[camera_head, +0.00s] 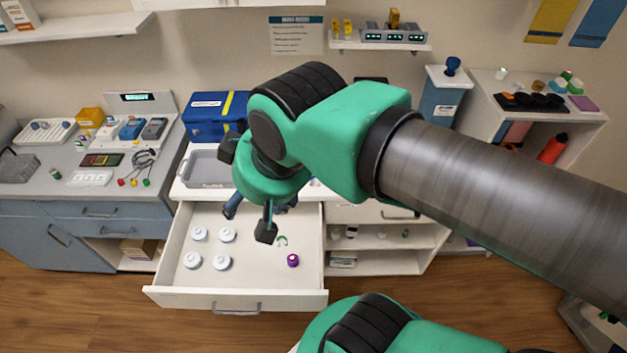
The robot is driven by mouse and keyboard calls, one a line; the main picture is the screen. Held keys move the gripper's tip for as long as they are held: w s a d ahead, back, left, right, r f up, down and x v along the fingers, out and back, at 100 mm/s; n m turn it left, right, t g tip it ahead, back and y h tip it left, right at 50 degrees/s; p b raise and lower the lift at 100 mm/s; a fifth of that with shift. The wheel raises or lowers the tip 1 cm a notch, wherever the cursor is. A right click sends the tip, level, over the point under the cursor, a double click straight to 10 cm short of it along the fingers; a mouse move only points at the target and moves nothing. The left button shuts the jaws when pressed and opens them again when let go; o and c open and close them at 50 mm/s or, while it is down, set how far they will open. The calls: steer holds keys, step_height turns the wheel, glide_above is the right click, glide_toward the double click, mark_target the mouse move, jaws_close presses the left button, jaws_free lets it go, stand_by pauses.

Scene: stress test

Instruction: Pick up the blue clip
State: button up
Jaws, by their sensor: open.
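My gripper (249,219) points down over the open white drawer (165,280), its two dark fingers apart. I see nothing held between the fingers. I cannot clearly make out a blue clip. A small dark bluish shape (283,208) shows in the drawer just behind the right finger, partly hidden, and I cannot tell what it is. A small green curved piece (282,241) lies in the drawer just right of that finger. My gripper and wrist hide the back of the drawer.
Several white round pieces (193,260) lie in the drawer's left half. A purple piece (293,260) lies at its right front. A grey tray (207,170) and a blue case (210,118) stand behind. Bare floor lies in front.

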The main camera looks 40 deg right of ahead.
stand_by(0.3)
steer(key=shift+c, duration=1)
